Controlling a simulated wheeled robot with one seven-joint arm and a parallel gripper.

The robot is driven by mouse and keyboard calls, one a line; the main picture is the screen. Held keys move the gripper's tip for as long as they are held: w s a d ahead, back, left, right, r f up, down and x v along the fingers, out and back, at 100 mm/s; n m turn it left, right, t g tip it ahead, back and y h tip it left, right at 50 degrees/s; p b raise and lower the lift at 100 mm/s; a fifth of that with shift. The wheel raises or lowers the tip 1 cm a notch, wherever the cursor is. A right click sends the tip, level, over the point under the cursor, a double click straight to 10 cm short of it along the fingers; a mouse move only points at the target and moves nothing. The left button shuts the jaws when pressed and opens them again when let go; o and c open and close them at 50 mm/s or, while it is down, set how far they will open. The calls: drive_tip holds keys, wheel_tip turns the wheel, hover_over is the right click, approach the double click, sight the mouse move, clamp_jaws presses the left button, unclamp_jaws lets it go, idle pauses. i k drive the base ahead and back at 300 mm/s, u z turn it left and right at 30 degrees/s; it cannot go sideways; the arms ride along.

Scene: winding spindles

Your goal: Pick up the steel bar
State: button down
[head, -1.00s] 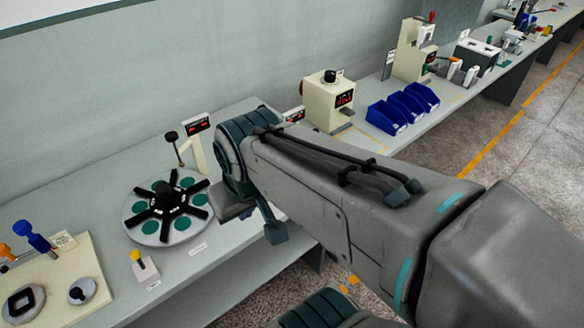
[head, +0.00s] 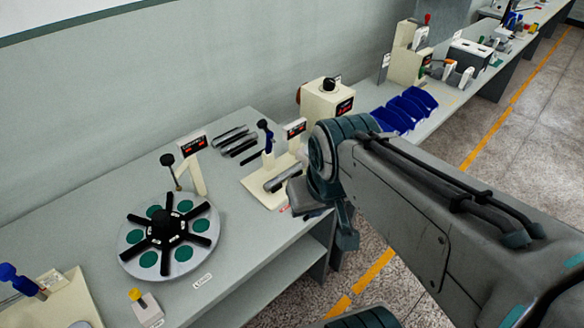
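Several short bars lie side by side on the bench behind the black-armed turntable. The lighter grey one, which looks like steel, is the farthest bar (head: 229,133); darker bars (head: 240,146) lie in front of it. Another grey bar-like piece (head: 281,179) rests on a cream fixture (head: 262,188) to the right. I cannot tell for sure which one is the steel bar. My gripper (head: 346,238) hangs at the bench's front edge, right of the fixture and apart from the bars. Its fingers are dark and partly hidden, so their opening does not show.
The turntable (head: 140,262) with green discs stands at the left. A cream box with a black knob (head: 325,101) and blue bins (head: 404,109) stand behind my arm. Bare bench (head: 232,200) lies between turntable and fixture.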

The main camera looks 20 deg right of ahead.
sight(273, 184)
drive_tip(key=z, duration=0.1)
drive_tip(key=k, duration=0.6)
drive_tip(key=z, duration=0.55)
drive_tip(key=i, duration=1.1)
drive_tip(key=z, duration=0.1)
